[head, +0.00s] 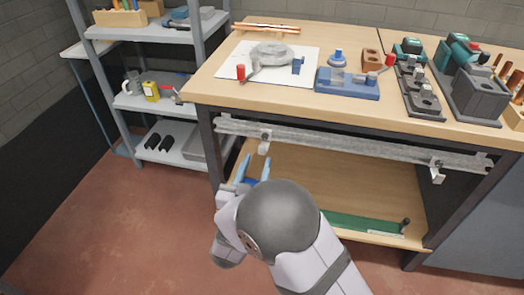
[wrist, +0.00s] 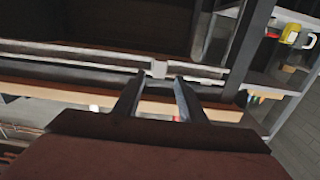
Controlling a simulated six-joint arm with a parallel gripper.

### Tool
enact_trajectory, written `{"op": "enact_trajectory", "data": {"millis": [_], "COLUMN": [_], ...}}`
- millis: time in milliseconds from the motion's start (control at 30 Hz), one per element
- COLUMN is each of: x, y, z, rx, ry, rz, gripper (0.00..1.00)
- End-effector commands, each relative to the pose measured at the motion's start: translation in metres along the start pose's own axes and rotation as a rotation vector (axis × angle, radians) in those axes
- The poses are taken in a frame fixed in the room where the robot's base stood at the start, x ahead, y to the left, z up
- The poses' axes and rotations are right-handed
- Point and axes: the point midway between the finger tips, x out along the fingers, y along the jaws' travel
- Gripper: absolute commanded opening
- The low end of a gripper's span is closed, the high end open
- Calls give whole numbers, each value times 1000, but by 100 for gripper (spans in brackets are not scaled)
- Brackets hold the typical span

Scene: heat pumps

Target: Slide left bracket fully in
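The left bracket (head: 264,146) is a small pale piece hanging from the grey metal rail (head: 350,144) under the front of the bench top, near the rail's left end. In the wrist view the bracket (wrist: 159,69) shows on the rail, just beyond and between my fingertips. My gripper (head: 254,165) has two blue fingers spread apart, just below the left bracket. In the wrist view my gripper (wrist: 158,78) is open with nothing clearly held. Whether a finger touches the bracket cannot be told. The right bracket (head: 437,173) hangs near the rail's right end.
The wooden bench top (head: 215,88) carries a white sheet (head: 303,53), a blue fixture (head: 347,84) and dark machines (head: 470,85). A lower shelf (head: 330,180) holds a green strip (head: 360,223). A grey shelf rack (head: 165,100) stands at left. The floor in front is clear.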

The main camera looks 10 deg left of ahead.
Motion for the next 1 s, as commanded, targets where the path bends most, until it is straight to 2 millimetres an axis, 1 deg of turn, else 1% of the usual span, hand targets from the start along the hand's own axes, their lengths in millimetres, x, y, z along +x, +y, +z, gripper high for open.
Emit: {"op": "enact_trajectory", "data": {"millis": [300,500,667,900,933,967,1000], "x": [40,60,66,67,67,67,67], "y": [1,1,0,0,0,0,0], "z": [0,1,0,0,0,0,0], "rx": [1,0,-1,-1,-1,-1,-1], "ry": [0,-1,0,-1,-1,-1,-1], "rz": [3,2,-1,-1,-1,-1,-1], "gripper": [38,38,38,38,35,28,18]}}
